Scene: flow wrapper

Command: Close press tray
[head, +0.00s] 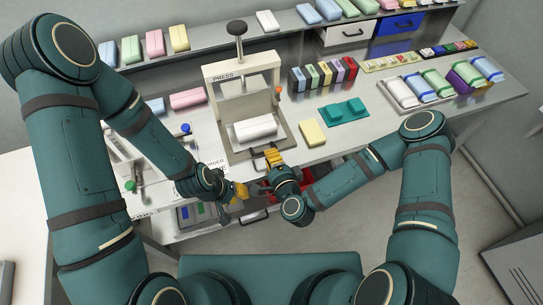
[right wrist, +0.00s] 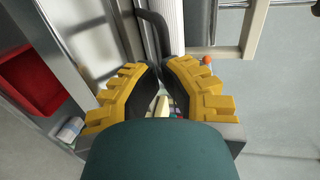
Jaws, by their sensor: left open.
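The press (head: 243,88) is a cream frame with a black knob on top. Its grey press tray (head: 283,141) sits at the base and carries a white block (head: 255,127). A dark tray handle (head: 259,163) is at the tray's front. My right gripper (head: 272,157) is at this handle. In the right wrist view the curved handle (right wrist: 152,25) runs in between the close-set yellow fingertips (right wrist: 160,66), which look shut on it; the contact is partly hidden. My left gripper (head: 241,191) is open and empty, below and left of the press.
A yellow block (head: 313,133) and a teal fixture (head: 344,111) lie right of the press. A white tray with colored packs (head: 408,92) stands further right. A pink pack (head: 187,99) lies left. A red bin (right wrist: 30,75) shows in the right wrist view.

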